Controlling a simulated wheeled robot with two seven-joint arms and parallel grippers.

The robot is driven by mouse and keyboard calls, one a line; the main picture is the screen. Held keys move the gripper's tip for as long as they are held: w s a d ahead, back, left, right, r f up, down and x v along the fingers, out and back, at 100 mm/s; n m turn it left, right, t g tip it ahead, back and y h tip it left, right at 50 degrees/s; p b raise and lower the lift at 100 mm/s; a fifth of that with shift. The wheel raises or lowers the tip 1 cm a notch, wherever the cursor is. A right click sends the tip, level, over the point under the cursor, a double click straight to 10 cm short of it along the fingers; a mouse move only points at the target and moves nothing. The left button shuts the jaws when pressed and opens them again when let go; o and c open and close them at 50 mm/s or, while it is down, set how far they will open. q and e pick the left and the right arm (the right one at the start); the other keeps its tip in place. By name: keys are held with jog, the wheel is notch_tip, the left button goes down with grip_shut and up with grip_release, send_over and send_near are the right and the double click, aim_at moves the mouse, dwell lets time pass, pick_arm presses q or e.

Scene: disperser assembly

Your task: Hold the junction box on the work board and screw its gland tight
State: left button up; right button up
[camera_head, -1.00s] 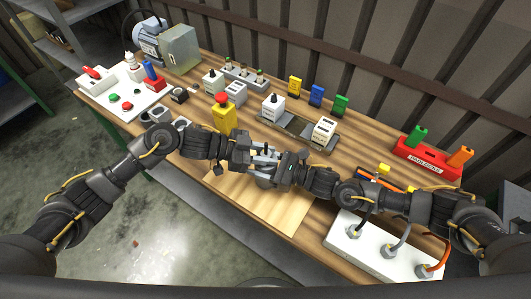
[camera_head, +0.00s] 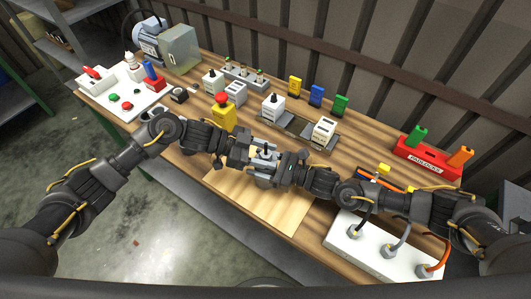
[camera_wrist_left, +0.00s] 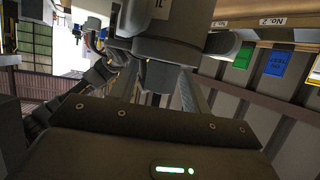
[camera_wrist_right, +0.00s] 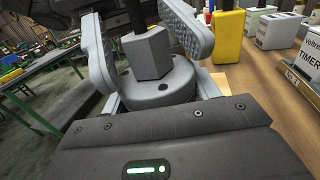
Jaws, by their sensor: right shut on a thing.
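The junction box (camera_wrist_right: 158,85) is a round grey body with a six-sided gland (camera_wrist_right: 147,52) on top, upright in the right wrist view. A black stem rises from the gland. My right gripper (camera_wrist_right: 150,62) is shut on the box, one grey finger on each side. In the head view, both grippers meet over the work board (camera_head: 265,200), and they largely hide the box. My left gripper (camera_head: 262,153) is beside the right one. Its fingers stand apart in the left wrist view, with a large grey part (camera_wrist_left: 165,50) beyond them; their tips are hidden.
A yellow block with a red button (camera_head: 223,115) stands just behind the left gripper. A white panel with cables (camera_head: 375,250) lies at the front right. The board's front part is bare.

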pick_arm(q)
jog(key=v, duration=1.2)
pick_arm(e)
jog(key=o, duration=1.4)
jog(key=shift+d, duration=0.15)
jog(key=v, duration=1.1)
jog(key=shift+s+d+r, duration=0.1)
jog(key=shift+s+d, duration=0.05)
jog(key=shift+d, duration=0.2)
